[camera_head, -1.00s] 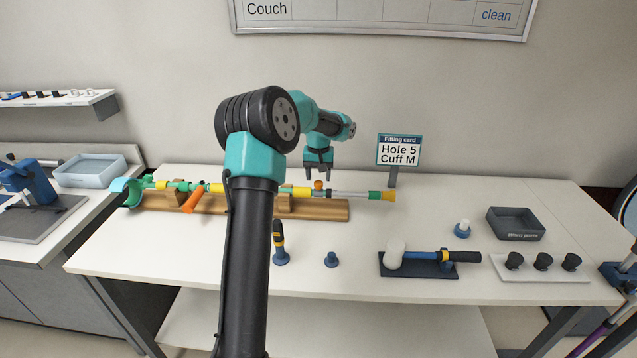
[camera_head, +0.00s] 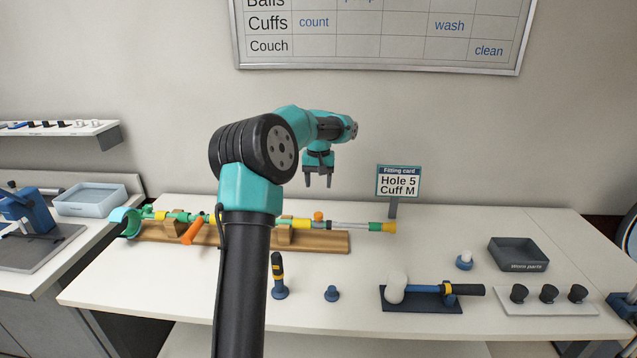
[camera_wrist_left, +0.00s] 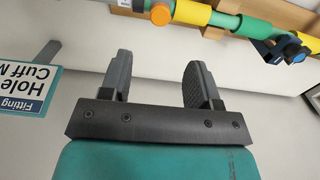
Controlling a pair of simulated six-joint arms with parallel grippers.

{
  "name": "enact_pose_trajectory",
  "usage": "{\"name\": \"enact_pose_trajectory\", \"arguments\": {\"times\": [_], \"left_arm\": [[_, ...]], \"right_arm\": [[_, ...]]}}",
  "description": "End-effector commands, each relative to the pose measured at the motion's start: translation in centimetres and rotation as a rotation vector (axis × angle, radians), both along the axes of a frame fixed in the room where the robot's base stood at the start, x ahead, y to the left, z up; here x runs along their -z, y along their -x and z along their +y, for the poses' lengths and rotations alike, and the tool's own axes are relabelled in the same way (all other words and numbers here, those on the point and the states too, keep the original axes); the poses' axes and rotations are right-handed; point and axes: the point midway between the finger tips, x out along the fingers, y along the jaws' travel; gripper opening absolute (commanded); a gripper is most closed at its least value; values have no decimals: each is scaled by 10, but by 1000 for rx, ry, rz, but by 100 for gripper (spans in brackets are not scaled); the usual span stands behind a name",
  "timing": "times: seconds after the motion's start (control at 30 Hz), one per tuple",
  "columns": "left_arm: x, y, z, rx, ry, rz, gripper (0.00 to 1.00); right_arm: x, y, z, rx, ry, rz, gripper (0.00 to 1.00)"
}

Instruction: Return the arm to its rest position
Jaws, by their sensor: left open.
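My left gripper (camera_head: 318,181) is open and empty. It hangs above the far side of the white table, fingers pointing down. In the wrist view its two fingers (camera_wrist_left: 158,82) are apart with nothing between them. My left arm's dark link hides part of the pole. My right gripper is in neither view.
A fitting card (camera_head: 398,182) reading "Hole 5, Cuff M" stands right of the gripper. A mallet (camera_head: 462,288) lies on a dark stand. A dark grey tray (camera_head: 517,255) and a white holder with black cups (camera_head: 548,309) are at the right. A screwdriver-like tool (camera_head: 278,275) stands near my arm.

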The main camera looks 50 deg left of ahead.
Motion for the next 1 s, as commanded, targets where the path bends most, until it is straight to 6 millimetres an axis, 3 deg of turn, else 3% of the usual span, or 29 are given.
{"name": "enact_pose_trajectory", "arguments": {"times": [0.37,1.0], "left_arm": [[10,0,0,0,1,2,56],[102,1,0,-1,1,3,56]], "right_arm": [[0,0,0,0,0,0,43],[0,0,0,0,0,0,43]]}}
